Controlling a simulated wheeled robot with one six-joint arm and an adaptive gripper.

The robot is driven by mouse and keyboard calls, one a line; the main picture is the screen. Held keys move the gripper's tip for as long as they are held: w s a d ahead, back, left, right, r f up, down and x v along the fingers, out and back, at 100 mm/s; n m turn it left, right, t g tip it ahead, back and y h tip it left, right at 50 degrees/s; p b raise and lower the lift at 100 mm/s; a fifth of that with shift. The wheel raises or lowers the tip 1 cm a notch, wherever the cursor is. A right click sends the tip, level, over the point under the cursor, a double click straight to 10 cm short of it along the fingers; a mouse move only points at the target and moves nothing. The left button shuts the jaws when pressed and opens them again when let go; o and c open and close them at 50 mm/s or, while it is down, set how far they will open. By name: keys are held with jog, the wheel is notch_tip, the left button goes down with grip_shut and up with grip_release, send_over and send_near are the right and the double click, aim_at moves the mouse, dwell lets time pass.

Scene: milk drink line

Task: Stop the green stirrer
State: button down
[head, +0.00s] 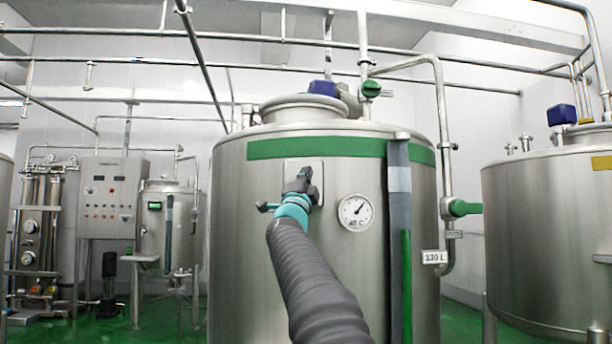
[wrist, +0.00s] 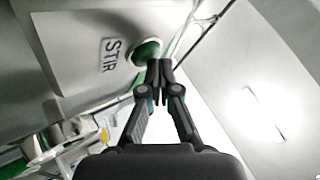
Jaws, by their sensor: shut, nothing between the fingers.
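The green-banded tank (head: 240,230) stands in the middle of the head view. In the wrist view, a round green button (wrist: 146,51) sits beside a label reading STIR (wrist: 112,55). My gripper (wrist: 160,72) is shut and empty in that view, its fingertips at the button's right edge and partly covering it. I cannot tell whether they touch it.
A round dial gauge (head: 356,212) is on the tank right of my gripper. A vertical level strip (head: 399,230) is farther right. A yellow-marked tank (head: 545,230) stands at the right, and a control cabinet (head: 110,200) at the left.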

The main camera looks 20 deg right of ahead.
jog(key=shift+s+a+b, duration=0.25)
jog(key=shift+s+b, duration=0.4)
jog(key=shift+s, duration=0.2)
jog(key=s+a+b, duration=0.1)
jog(key=s+b, duration=0.2)
jog(key=s, duration=0.2)
jog(key=shift+s+a, duration=0.35)
jog(key=shift+s, duration=0.05)
